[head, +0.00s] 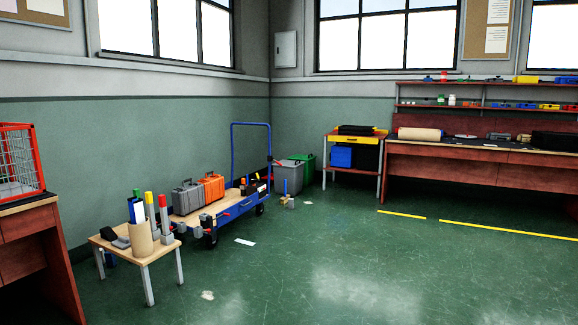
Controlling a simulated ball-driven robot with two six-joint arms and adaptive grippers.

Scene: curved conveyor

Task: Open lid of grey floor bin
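The grey floor bin (288,178) stands on the floor near the far corner of the room, behind the right end of a blue cart. Its top looks covered by a grey lid, but it is too small to tell for sure whether the lid is fully down. Part of its left side is hidden by the cart and the things on it. Neither of my grippers is in view.
A green bin (308,167) stands right behind the grey one. The blue cart (236,208) carries grey and orange cases. Small blocks (287,202) lie on the floor before the bin. A low table (140,248) is nearer left. The floor at centre right is clear.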

